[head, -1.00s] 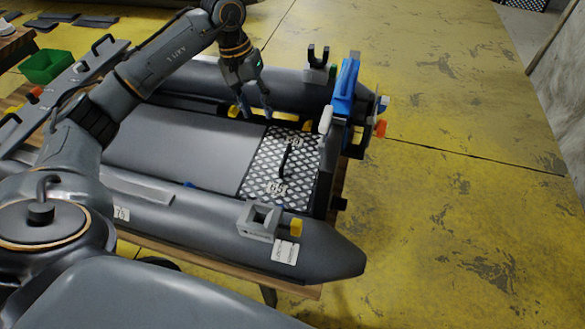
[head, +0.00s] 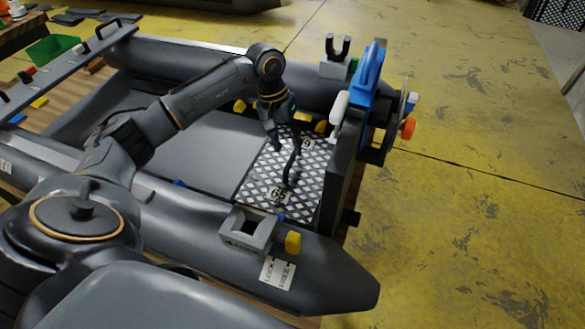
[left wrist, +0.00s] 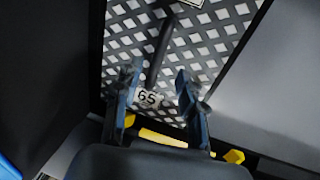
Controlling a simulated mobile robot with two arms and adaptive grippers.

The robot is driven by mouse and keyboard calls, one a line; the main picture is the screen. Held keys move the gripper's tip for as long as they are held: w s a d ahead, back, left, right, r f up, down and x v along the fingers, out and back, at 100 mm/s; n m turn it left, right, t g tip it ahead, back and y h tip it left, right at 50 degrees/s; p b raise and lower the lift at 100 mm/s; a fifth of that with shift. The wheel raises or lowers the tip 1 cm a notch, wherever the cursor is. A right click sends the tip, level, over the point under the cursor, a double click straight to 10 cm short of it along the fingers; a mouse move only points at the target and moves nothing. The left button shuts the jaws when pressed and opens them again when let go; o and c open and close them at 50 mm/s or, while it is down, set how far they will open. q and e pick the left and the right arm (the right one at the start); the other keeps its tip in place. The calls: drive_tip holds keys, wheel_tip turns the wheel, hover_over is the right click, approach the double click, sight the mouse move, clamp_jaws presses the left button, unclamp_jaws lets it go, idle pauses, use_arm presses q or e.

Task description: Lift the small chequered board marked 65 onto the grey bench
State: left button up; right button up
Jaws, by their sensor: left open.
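The small chequered board (head: 260,178), black and white with 65 labels and a black handle (head: 291,166), lies on the floor of the grey boat beside its stern wall. My left gripper (head: 285,148) is open above the far part of the board, close to the handle's far end. In the left wrist view the board (left wrist: 222,42) fills the upper middle. The open fingers (left wrist: 160,78) stand either side of a 65 label and the handle's near end; contact cannot be told. The grey bench (head: 72,66) spans the boat at the left. My right gripper is not in view.
A blue motor-like unit (head: 365,85) stands on the boat's stern, right of the board. A grey square bracket (head: 247,232) and a yellow block (head: 292,242) sit on the near tube. A green bin (head: 52,48) is behind the bench. The yellow floor at right is clear.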

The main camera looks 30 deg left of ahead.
sight(292, 156)
use_arm(q)
drive_tip(key=f, duration=0.1)
drive_tip(key=d+f, duration=0.1)
drive_tip(key=f, duration=0.3)
drive_tip(key=shift+w+d+f, duration=0.2)
drive_tip(key=shift+w+f, duration=0.05)
drive_tip(key=shift+w, duration=0.05)
clamp_jaws()
drive_tip(key=shift+r, duration=0.1)
